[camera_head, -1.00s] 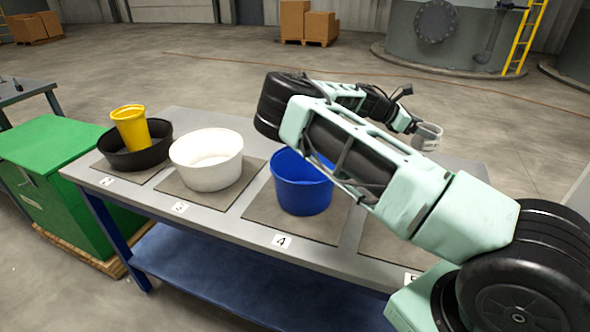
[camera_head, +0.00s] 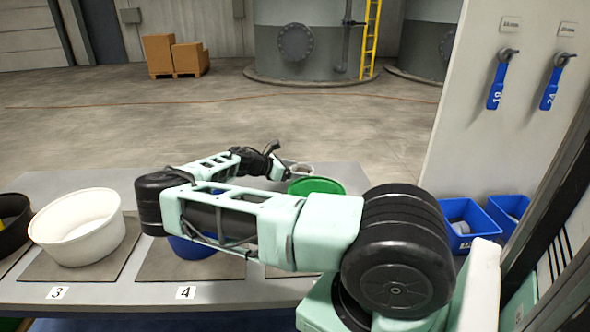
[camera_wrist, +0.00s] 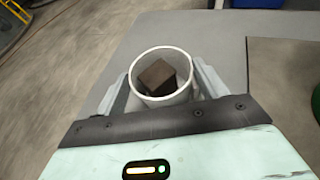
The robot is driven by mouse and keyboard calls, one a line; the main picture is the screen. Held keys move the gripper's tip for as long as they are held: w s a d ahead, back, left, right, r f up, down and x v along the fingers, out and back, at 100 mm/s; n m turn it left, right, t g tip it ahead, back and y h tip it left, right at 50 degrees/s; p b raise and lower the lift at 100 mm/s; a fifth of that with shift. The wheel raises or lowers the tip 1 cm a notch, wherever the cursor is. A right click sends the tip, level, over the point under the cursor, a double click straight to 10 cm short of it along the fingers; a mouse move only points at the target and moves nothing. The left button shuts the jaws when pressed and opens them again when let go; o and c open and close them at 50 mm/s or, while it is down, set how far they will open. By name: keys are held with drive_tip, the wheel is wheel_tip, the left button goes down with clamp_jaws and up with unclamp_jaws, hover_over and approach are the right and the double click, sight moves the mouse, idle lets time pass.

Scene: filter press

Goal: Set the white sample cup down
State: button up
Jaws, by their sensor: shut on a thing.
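The white sample cup (camera_wrist: 161,100) is in my gripper (camera_wrist: 160,84), with a finger on each side of it. A dark brown block (camera_wrist: 157,76) lies inside it. In the head view the cup (camera_head: 303,169) shows small at the end of my gripper (camera_head: 284,165), near the table's far edge, behind the green container. In the wrist view it appears over the table close to its edge. I cannot tell how high the cup is above the surface.
The grey table (camera_head: 60,184) carries a white tub (camera_head: 78,240), a dark bowl (camera_head: 12,232), a blue tub (camera_head: 192,248) mostly behind my arm and a green container (camera_head: 316,187). A panel with blue-handled valves (camera_head: 497,86) and blue bins (camera_head: 463,222) stands right.

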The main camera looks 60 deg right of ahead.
drive_tip(key=o, duration=1)
drive_tip(key=shift+c, duration=0.2)
drive_tip(key=b+v, duration=0.1)
drive_tip(key=v, duration=1.1)
drive_tip(key=shift+b, duration=0.4)
